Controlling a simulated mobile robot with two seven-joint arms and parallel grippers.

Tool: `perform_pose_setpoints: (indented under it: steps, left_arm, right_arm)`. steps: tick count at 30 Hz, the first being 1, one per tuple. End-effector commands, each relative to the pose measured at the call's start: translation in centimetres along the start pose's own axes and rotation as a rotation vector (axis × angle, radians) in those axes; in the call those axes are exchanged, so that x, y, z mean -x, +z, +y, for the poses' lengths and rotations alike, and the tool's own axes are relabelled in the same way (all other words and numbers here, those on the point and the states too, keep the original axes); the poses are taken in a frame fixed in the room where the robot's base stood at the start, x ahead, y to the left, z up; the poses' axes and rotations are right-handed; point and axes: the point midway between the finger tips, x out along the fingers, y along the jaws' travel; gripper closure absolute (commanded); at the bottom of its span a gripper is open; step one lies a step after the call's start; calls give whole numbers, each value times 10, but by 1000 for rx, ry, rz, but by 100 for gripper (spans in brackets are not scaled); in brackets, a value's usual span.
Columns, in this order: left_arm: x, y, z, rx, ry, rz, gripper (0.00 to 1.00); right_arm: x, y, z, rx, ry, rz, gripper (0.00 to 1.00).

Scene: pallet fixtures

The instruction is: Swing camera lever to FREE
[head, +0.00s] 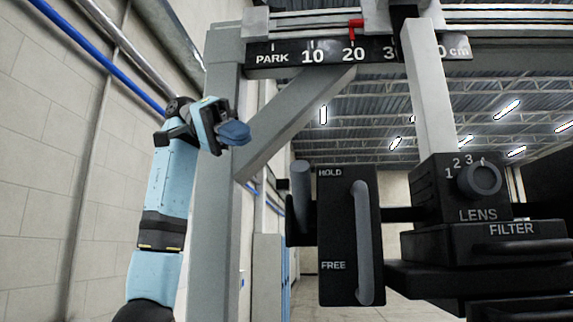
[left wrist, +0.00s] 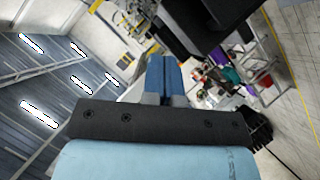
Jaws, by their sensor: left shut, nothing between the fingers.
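A black panel (head: 330,235) reads HOLD at its top and FREE at its bottom. A short grey lever (head: 301,196) stands upright at its left edge, level with HOLD. A long grey bar (head: 363,245) runs down the panel's right side like a grab handle. My left gripper (head: 236,133) is left of the panel and higher, apart from it, in front of the grey post. Its blue fingers are shut and empty; they also show together in the left wrist view (left wrist: 163,78). My right gripper is not in view.
A grey post (head: 212,220) with a diagonal brace (head: 290,125) stands close behind my left gripper. A scale (head: 300,57) with a red pointer (head: 355,28) runs above. The LENS box (head: 450,190) and FILTER drawer (head: 500,240) are right of the panel. Open space lies between post and panel.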

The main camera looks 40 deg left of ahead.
Motion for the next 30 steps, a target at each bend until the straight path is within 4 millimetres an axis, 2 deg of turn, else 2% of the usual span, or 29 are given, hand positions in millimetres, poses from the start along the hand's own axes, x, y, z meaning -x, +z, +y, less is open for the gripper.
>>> perform_pose_setpoints:
  steps: [5,15,21,30]
  left_arm:
    - [-26,0,0,0,1,-4,100]
    - [-98,-1,1,0,2,-3,100]
    - [-117,20,0,1,2,-1,100]
    - [-125,28,0,2,2,0,100]
  right_arm:
    - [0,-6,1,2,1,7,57]
    - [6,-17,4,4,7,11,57]
    - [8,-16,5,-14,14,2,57]
    - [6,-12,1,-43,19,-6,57]
